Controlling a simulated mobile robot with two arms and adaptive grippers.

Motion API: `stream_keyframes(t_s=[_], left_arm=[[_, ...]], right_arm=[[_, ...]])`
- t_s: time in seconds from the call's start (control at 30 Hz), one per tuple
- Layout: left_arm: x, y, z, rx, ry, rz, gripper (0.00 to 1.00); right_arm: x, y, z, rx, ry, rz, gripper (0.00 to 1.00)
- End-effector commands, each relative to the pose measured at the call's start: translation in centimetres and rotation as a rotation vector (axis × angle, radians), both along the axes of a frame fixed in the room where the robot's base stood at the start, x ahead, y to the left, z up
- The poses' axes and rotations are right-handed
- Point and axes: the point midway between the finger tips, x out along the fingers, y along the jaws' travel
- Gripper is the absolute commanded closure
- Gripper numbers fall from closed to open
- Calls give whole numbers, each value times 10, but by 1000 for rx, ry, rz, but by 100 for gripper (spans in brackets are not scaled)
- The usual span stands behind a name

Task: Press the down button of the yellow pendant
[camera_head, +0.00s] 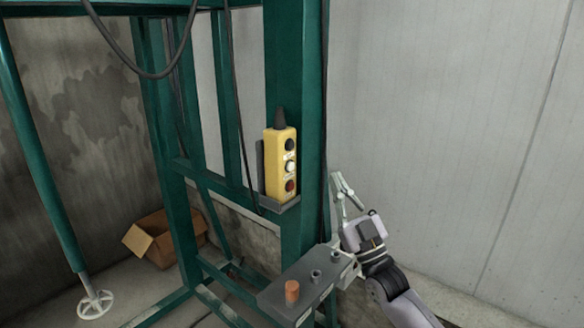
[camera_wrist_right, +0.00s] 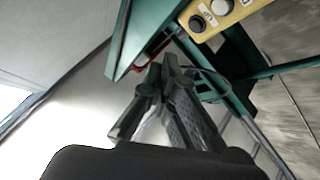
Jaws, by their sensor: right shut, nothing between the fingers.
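The yellow pendant (camera_head: 281,165) stands upright on a small grey ledge on the green frame in the head view. Its face shows a black button at the top, a white one in the middle and a red one at the bottom. In the right wrist view part of the yellow pendant (camera_wrist_right: 213,17) shows at the top, with a black and a white button. My right gripper (camera_head: 338,180) is shut and empty, to the right of the pendant and apart from it. Its fingers also show in the right wrist view (camera_wrist_right: 163,68). My left gripper is not in view.
The green steel frame (camera_head: 296,75) carries the pendant. A grey bracket (camera_head: 283,291) with an orange cylinder (camera_head: 292,291) and grey pegs sticks out below. An open cardboard box (camera_head: 165,240) lies on the floor at the left. A black cable hangs at the top. The wall at right is bare.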

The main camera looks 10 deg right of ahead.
Motion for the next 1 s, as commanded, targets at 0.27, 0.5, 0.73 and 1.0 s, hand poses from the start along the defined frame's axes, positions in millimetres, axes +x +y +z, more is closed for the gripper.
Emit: stream_keyframes(t_s=[0.27,0.5,0.73,1.0], left_arm=[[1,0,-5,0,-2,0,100],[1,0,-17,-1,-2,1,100],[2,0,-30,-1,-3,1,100],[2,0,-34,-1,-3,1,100]], right_arm=[[10,8,-2,3,2,1,100],[36,28,-2,1,0,1,100],[58,46,-3,2,0,1,100],[69,54,-1,-1,1,0,100]])
